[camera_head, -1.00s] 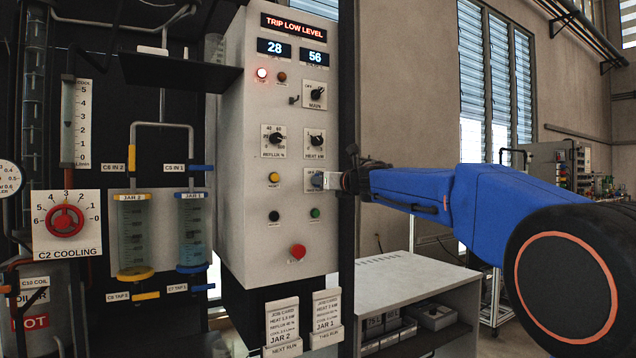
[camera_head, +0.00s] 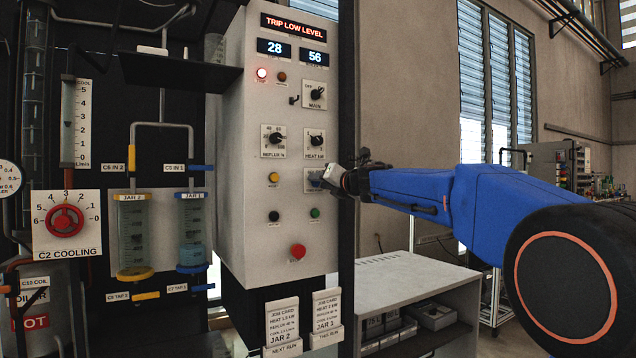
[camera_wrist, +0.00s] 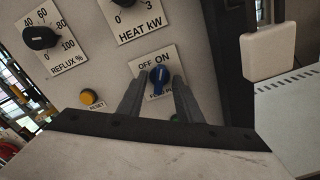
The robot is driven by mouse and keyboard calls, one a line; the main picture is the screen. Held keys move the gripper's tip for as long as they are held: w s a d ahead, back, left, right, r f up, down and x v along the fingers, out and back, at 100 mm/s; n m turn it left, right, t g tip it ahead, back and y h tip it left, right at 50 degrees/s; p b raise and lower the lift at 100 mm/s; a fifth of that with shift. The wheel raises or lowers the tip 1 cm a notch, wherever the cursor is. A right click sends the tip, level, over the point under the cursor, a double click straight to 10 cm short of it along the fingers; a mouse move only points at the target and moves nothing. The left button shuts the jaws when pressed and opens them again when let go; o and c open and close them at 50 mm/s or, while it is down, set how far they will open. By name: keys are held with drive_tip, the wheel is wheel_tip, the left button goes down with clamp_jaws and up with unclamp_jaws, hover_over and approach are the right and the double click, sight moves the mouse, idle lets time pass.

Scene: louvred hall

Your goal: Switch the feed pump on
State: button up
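The feed pump switch (camera_wrist: 160,76) is a blue knob with a pale mark on a white plate labelled OFF and ON. The plate's lower label is partly hidden. I cannot tell which word the mark points at. In the head view the switch plate (camera_head: 311,174) is low on the right of the panel, partly behind my gripper (camera_head: 326,181). In the wrist view my gripper (camera_wrist: 158,84) has its two grey fingers apart, one on each side of the knob, with a gap showing. I cannot tell whether either finger touches it.
The control panel (camera_head: 235,150) shows TRIP LOW LEVEL, with a lit red lamp (camera_head: 262,73). The HEAT KW dial (camera_head: 316,140) is above the switch. The yellow reset button (camera_wrist: 88,97) is to its left, a green button (camera_head: 314,213) below. A red button (camera_head: 298,251) sits lower.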

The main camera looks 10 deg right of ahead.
drive_tip(key=shift+s, duration=0.1)
drive_tip(key=v, duration=0.6)
drive_tip(key=shift+s, duration=0.4)
drive_tip(key=shift+d+r, duration=0.1)
drive_tip(key=shift+d, duration=0.05)
